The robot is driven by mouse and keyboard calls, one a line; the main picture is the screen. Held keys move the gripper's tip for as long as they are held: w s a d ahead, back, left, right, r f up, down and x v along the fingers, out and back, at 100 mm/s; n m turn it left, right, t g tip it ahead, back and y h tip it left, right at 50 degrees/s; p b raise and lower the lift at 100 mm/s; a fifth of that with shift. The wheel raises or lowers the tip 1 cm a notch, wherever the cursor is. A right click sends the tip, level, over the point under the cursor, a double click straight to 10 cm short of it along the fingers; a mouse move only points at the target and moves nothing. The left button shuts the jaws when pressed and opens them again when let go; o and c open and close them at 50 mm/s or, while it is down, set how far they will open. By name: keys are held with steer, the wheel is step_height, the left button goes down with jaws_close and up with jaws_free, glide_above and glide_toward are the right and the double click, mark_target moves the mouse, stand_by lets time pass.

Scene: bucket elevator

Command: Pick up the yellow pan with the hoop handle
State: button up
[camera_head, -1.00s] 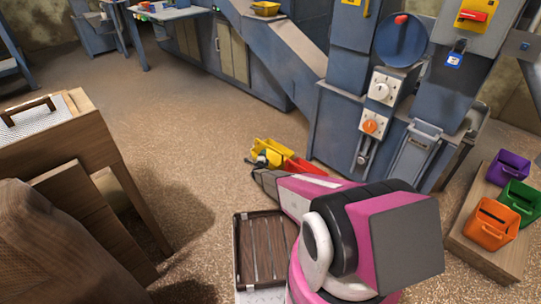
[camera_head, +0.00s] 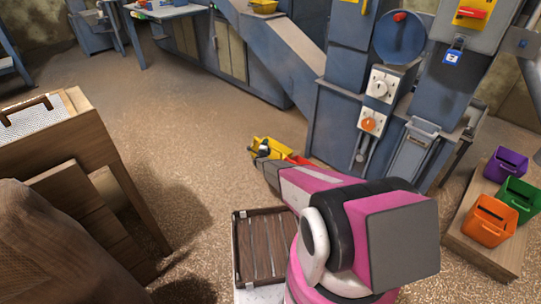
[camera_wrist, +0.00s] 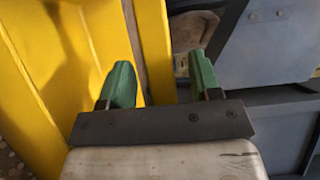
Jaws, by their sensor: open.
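The yellow pan (camera_head: 276,145) stands on the floor by the foot of the blue machine, partly behind my arm. In the wrist view its yellow wall (camera_wrist: 60,90) fills the left side. A raised yellow strip (camera_wrist: 150,50) of it shows between the fingertips' lines; I cannot tell whether this is rim or hoop handle. My gripper (camera_wrist: 160,78) is open, its two green fingers apart. The left finger overlaps the yellow wall and the right one lies beyond the strip. Contact cannot be told. In the head view my gripper (camera_head: 261,151) is small, at the pan's left end.
A red pan (camera_head: 298,159) sits just right of the yellow one, largely hidden by my arm. The blue machine (camera_head: 335,125) rises close behind. Purple, green and orange bins (camera_head: 491,222) stand on a wooden platform at right. A slatted crate (camera_head: 238,250) lies near my base.

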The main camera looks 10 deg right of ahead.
steer(key=shift+w+d, duration=0.15)
steer(key=shift+w, duration=0.4)
jaws_close()
